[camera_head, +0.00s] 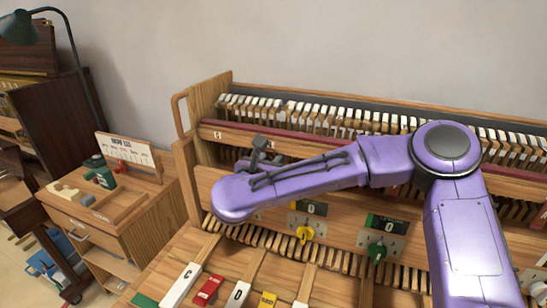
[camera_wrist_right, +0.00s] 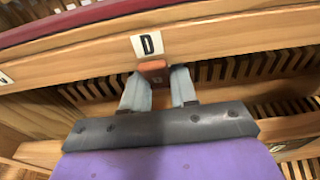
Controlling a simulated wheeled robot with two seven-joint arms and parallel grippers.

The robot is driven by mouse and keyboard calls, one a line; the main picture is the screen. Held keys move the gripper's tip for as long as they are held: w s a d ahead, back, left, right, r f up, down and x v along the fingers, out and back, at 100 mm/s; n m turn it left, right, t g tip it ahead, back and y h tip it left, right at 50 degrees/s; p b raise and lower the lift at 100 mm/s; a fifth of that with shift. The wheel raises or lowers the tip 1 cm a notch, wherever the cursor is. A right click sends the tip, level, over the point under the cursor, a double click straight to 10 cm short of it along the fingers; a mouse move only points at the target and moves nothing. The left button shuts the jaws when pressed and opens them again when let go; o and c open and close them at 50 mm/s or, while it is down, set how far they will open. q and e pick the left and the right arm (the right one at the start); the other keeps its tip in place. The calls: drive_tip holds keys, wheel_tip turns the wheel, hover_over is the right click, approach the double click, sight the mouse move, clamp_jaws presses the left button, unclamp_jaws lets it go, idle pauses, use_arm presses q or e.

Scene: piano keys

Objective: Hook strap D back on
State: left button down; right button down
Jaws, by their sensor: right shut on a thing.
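My right gripper (camera_head: 259,153) is at the upper wooden rail of the piano action, left of centre in the head view. In the right wrist view its two pale fingers (camera_wrist_right: 158,90) are shut on a short reddish-brown tab, which I take to be strap D (camera_wrist_right: 154,69). The tab's top end is at the rail (camera_wrist_right: 225,42), right under a white label with a black D (camera_wrist_right: 147,44). Whether it is hooked on anything cannot be told. My arm and gripper hide this spot in the head view. My left gripper is not in view.
A row of hammers (camera_head: 300,107) runs behind the dark red rail. A wooden side cabinet (camera_head: 135,215) with small items stands at the left.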

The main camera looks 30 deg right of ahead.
drive_tip(key=shift+s+a+r+g+y, duration=0.1)
drive_tip(key=shift+s+a+g+y, duration=0.15)
drive_tip(key=shift+g+y, duration=0.7)
drive_tip(key=shift+s+a+r+g+y, duration=0.1)
drive_tip(key=shift+s+a+g+y, duration=0.15)
drive_tip(key=shift+g+y, duration=0.7)
drive_tip(key=shift+s+a+g+y, duration=0.2)
drive_tip(key=shift+a+g+y, duration=0.1)
drive_tip(key=shift+g+y, duration=0.65)
drive_tip(key=shift+a+y, duration=0.1)
drive_tip(key=shift+y, duration=0.25)
drive_tip(key=c, duration=1)
unclamp_jaws()
drive_tip(key=shift+o, duration=0.2)
drive_tip(key=shift+s+a, duration=0.1)
drive_tip(key=shift+a, duration=0.05)
drive_tip(key=shift+r, duration=0.1)
